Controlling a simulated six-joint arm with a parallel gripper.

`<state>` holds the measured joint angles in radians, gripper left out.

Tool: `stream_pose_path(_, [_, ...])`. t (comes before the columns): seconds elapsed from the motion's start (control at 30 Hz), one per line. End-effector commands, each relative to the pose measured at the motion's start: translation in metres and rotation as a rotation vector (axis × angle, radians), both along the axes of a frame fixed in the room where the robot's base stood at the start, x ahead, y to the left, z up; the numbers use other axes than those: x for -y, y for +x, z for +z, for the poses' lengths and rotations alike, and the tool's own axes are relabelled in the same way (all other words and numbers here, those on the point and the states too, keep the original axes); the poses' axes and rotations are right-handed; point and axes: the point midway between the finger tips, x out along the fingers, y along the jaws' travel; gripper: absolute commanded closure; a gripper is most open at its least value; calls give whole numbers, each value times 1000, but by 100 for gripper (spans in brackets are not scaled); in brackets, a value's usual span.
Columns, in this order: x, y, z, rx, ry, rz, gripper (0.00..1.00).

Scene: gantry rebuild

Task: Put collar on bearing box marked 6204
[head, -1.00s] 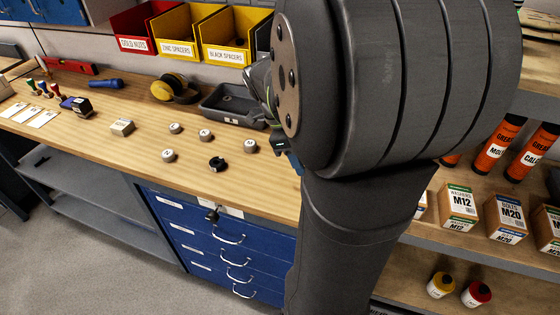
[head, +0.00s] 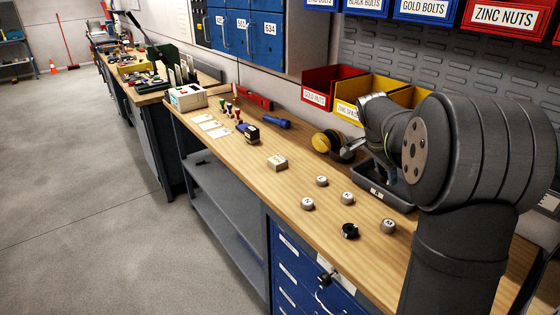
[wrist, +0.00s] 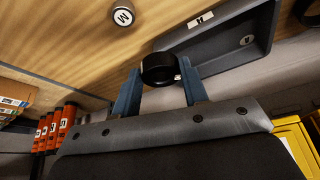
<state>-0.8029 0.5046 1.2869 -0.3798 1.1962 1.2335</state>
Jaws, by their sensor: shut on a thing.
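My gripper (wrist: 160,88) is shut on a black round collar (wrist: 158,66), held between its two blue fingertips in the wrist view. In the head view my own arm hides most of the gripper, and the held collar cannot be made out. Another black ring-like part (head: 349,231) lies near the bench's front edge.
Several lettered metal cylinders (head: 347,198) stand on the bench (head: 240,160). A grey tray (wrist: 225,45) is close to my gripper. Bench space around the small box is clear.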

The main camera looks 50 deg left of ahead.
Motion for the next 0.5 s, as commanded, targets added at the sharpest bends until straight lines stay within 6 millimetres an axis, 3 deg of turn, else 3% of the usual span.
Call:
stream_pose_path(0.1, [-49, 9, 2, 1, 2, 207, 87])
stream_pose_path(0.5, [-193, 11, 3, 0, 2, 861, 87])
